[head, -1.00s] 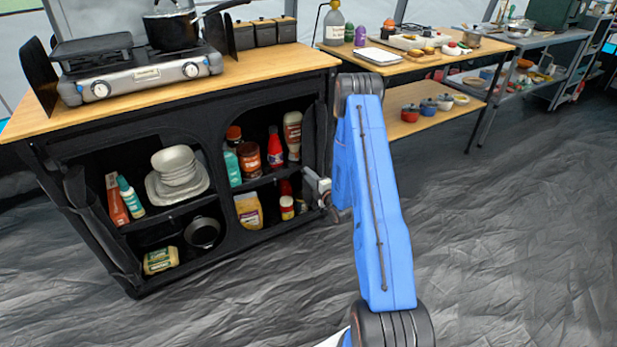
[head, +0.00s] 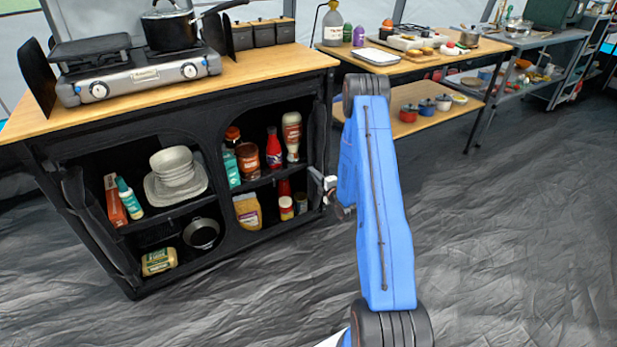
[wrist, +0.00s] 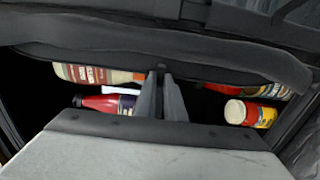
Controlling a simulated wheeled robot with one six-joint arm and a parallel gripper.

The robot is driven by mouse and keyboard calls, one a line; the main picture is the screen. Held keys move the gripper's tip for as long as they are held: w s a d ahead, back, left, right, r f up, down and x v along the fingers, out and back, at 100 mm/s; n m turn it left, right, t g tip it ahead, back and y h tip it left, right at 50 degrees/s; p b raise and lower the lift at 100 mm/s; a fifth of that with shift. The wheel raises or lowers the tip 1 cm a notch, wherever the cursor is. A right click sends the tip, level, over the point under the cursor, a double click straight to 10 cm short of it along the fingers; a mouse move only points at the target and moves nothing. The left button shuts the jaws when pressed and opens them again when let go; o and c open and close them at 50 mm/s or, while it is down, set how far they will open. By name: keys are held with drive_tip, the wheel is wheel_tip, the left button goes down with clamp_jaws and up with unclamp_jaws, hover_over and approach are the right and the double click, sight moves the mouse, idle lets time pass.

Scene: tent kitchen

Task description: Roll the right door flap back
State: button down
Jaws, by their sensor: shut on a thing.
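The black kitchen cabinet (head: 218,150) stands at the left in the head view, with both front openings uncovered. The right door flap (head: 315,135) is a narrow dark fabric strip along the right side of the right opening. In the wrist view the flap (wrist: 110,48) crosses the upper part as a thick dark band. My gripper (head: 326,184) is at this right edge, partly hidden by my blue arm. In the wrist view my gripper (wrist: 163,72) is shut on the flap's edge. The exact fabric between the fingertips is hard to see.
Bottles and jars (head: 262,160) fill the right compartment close behind the gripper. A stove (head: 135,75) with a pot (head: 170,30) stands on the cabinet top. A wooden table (head: 430,65) stands behind to the right. The floor (head: 510,230) at right is clear.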

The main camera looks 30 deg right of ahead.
drive_tip(key=shift+d, duration=0.7)
drive_tip(key=c, duration=1.8)
unclamp_jaws()
drive_tip(key=shift+d, duration=0.15)
drive_tip(key=shift+c, duration=0.2)
drive_tip(key=shift+s, duration=0.1)
drive_tip(key=s, duration=1.7)
drive_tip(key=shift+d, duration=0.25)
drive_tip(key=shift+s, duration=0.1)
